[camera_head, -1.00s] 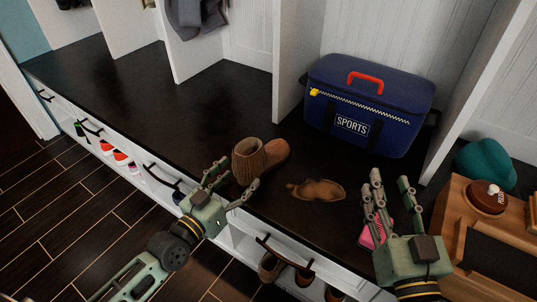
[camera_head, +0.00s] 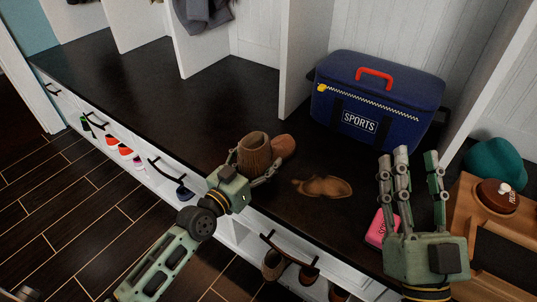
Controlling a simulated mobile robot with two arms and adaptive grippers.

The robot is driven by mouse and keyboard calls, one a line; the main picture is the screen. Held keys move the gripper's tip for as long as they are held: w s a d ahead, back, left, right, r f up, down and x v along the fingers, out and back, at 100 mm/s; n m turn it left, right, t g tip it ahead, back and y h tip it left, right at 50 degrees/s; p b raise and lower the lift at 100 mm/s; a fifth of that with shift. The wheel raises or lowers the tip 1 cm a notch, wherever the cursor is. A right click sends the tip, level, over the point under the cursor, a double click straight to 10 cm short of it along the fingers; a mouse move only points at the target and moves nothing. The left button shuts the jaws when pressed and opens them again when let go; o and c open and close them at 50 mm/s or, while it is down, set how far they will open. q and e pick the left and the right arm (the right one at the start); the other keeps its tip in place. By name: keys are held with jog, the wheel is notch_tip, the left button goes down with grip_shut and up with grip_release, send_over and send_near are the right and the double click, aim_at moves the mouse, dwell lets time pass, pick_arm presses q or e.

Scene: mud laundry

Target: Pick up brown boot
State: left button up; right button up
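The brown boot (camera_head: 255,152) stands upright on the dark bench top, its toe to the right. My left gripper (camera_head: 252,166) is at the near side of its shaft, one finger to the left and another to the right. The fingers look spread; whether they touch the boot is hard to tell. A flat brown shoe (camera_head: 323,186) lies to the right of the boot. My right gripper (camera_head: 415,163) is open and empty, fingers pointing up the picture, over the right part of the bench.
A blue sports bag (camera_head: 375,100) stands behind on the bench (camera_head: 150,95). A pink item (camera_head: 378,228) lies beside my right gripper. A wooden crate (camera_head: 462,215) and a teal cap (camera_head: 497,160) are at the right. The bench's left part is clear.

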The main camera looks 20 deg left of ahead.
pick_arm(q)
jog(key=c, duration=1.3)
jog(key=shift+c, duration=0.2)
